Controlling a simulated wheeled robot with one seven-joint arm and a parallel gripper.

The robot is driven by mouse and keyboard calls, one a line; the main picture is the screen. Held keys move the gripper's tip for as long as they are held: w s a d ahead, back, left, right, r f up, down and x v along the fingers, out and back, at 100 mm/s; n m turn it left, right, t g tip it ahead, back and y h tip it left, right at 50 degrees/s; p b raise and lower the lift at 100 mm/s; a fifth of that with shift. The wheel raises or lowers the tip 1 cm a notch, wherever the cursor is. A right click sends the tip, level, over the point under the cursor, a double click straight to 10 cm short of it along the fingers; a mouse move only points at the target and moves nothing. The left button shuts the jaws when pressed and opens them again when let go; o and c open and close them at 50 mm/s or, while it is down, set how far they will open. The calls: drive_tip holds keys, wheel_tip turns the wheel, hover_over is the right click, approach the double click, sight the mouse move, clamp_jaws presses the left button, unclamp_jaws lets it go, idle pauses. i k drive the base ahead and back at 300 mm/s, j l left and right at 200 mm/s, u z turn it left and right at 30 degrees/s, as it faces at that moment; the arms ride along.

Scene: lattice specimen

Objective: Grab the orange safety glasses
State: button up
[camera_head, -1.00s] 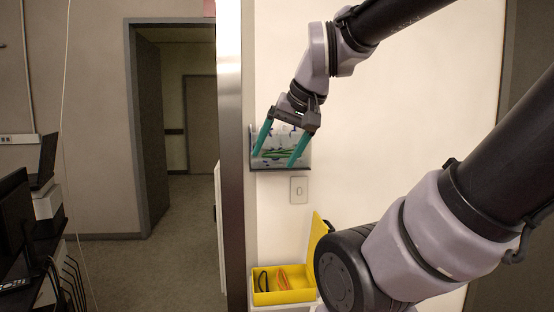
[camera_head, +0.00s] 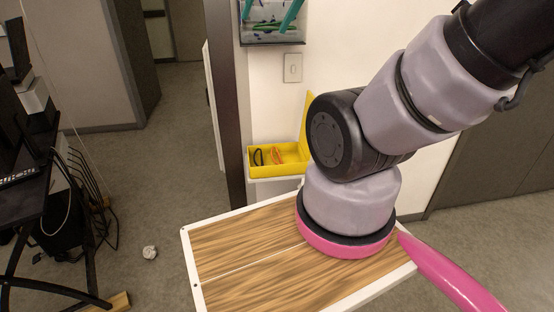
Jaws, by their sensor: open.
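The orange safety glasses (camera_head: 277,155) lie in an open yellow box (camera_head: 285,169), in its right part, beside a dark pair (camera_head: 258,156). The box's lid stands raised at its right end. My gripper (camera_head: 265,24) shows only by its two teal fingers at the top edge of the picture. The fingers are spread apart with nothing seen between them, and they point down. They appear above the box in the picture, well apart from the glasses. The rest of the gripper is out of view.
A wall bin (camera_head: 270,37) with assorted items is behind the fingers. A light switch (camera_head: 293,67) is below it. The yellow box sits on a white ledge by a dark post (camera_head: 228,120). A black desk (camera_head: 22,200) stands left. A crumpled white object (camera_head: 150,252) lies on the open floor.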

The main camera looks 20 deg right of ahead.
sight(275, 162)
drive_tip(key=j+z, duration=0.3)
drive_tip(key=j, duration=0.4)
drive_tip(key=j+z, duration=0.3)
drive_tip(key=j, duration=0.35)
